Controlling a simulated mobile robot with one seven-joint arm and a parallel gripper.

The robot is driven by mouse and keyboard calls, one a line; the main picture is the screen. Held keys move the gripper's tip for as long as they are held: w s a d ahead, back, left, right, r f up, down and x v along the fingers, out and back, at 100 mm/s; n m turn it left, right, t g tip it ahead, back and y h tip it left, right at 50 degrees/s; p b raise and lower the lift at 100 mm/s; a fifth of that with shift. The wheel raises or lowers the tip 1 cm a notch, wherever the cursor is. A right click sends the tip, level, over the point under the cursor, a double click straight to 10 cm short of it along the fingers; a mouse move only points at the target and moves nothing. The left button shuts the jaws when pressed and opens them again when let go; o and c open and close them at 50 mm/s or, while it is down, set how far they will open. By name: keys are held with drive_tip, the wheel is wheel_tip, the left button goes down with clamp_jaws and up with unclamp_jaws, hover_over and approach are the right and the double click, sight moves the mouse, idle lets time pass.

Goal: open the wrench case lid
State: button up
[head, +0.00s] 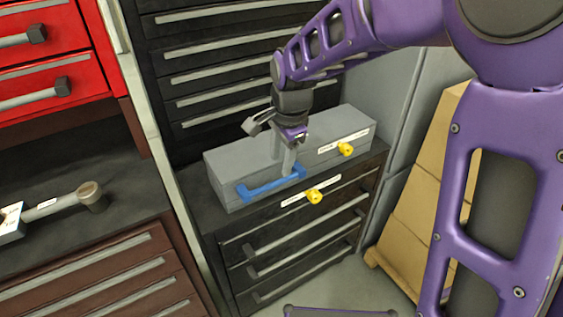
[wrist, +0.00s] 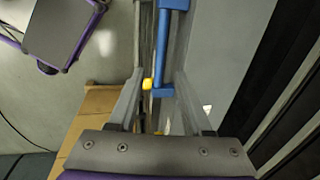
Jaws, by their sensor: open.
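The wrench case is a long grey box (head: 232,160) with its lid down, standing on the black drawer cabinet. A blue bar handle (head: 262,188) runs along its front face. My gripper (head: 284,164) points down at the case front, near the right end of the handle. In the wrist view, my open gripper (wrist: 160,88) has one finger on each side of the lower end of the blue handle (wrist: 170,52). The grey case top (wrist: 228,45) lies to the right there. I cannot tell whether the fingers touch the handle.
A yellow knob (head: 346,149) sits on the case's right front, and another yellow knob (head: 315,197) on the cabinet front below. Black drawers (head: 220,80) rise behind the case. Cardboard boxes (head: 425,200) stand to the right.

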sight(278, 181)
drive_tip(key=f, duration=0.4)
drive_tip(key=w+f+b, duration=0.1)
drive_tip(key=f, duration=0.2)
drive_tip(key=shift+a, duration=0.4)
drive_tip(key=shift+w, duration=0.1)
clamp_jaws()
drive_tip(key=shift+r, duration=0.1)
idle(0.7)
